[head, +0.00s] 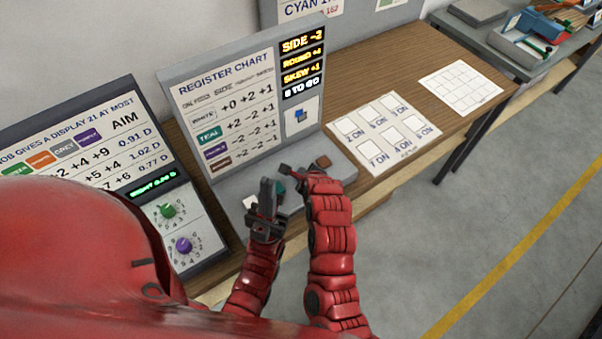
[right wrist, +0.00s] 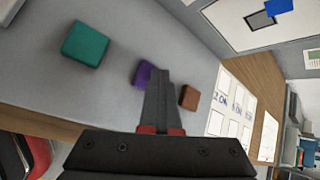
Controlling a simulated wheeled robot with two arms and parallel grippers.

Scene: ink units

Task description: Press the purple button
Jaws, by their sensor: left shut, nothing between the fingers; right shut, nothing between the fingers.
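The purple button (right wrist: 144,74) shows in the right wrist view, partly covered by my right gripper's fingers. In the head view my right gripper hides it. My right gripper (head: 287,169) is shut and empty, over the console's button row; in the right wrist view its fingers (right wrist: 163,74) lie just right of the purple button. I cannot tell whether they touch it. My left gripper (head: 267,187) is shut and empty, upright in front of the console, between the white button (head: 250,202) and the teal button (head: 279,186).
The teal button (right wrist: 86,45) and brown button (right wrist: 189,97) flank the purple one. The register chart panel (head: 236,105) stands behind the buttons. A knob panel (head: 195,215) is at the left. A sheet of numbered cards (head: 403,133) lies to the right on the wooden bench (head: 385,75).

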